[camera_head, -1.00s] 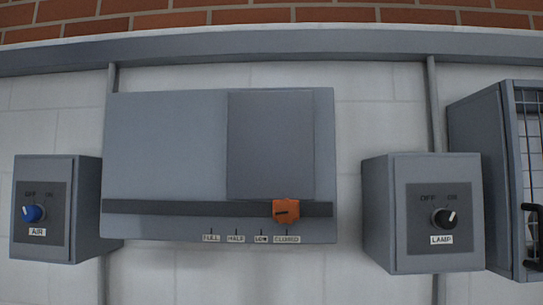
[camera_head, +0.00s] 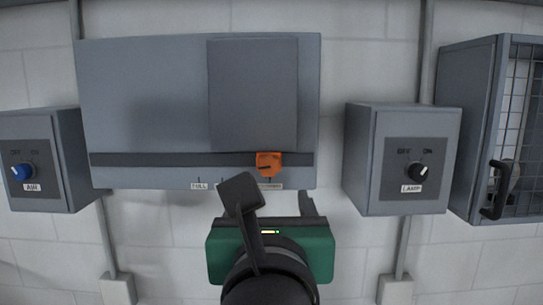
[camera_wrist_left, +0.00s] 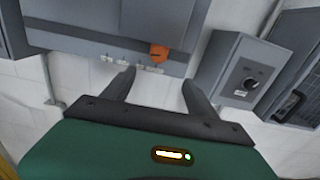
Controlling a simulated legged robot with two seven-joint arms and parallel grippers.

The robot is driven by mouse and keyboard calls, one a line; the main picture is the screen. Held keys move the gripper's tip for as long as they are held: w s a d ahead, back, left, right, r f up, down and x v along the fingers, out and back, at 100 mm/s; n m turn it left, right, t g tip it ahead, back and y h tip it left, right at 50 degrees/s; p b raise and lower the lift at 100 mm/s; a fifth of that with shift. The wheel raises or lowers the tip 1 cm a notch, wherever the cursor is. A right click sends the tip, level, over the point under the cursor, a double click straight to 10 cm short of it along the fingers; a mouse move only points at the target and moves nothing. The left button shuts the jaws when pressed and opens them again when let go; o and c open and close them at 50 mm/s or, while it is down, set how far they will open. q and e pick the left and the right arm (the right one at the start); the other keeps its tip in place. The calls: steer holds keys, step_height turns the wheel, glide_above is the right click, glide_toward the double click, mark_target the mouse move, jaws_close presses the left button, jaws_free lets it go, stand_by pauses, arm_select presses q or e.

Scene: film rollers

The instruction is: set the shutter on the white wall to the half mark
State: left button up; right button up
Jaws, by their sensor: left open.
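The shutter is a darker grey sliding panel (camera_head: 252,95) on a wide grey box (camera_head: 140,100) on the white wall. Its orange knob (camera_head: 269,164) sits in the dark slot at the right, above the closed mark. The full label (camera_head: 199,187) shows at the left; my gripper hides most of the half and low labels. In the left wrist view the orange knob (camera_wrist_left: 158,52) is ahead, beyond the fingertips. My left gripper (camera_head: 272,195) is open and empty, below the knob and apart from it. My right gripper is not in view.
An air switch box (camera_head: 40,160) with a blue knob is at the left. A lamp switch box (camera_head: 400,160) with a black knob is at the right. Beyond it is a mesh-fronted cabinet (camera_head: 475,120) with a black handle.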

mark_target(269, 170)
arm_select(q)
steer(key=w+p, duration=0.7)
steer(key=w, duration=1)
steer(key=shift+w+r+p, duration=0.1)
steer(key=shift+w+p, duration=0.1)
steer(key=shift+p, duration=0.1)
steer(key=shift+a, duration=0.2)
steer(key=shift+c, duration=0.2)
steer(key=shift+s+a, duration=0.1)
steer(key=shift+c, duration=1.4)
jaws_close()
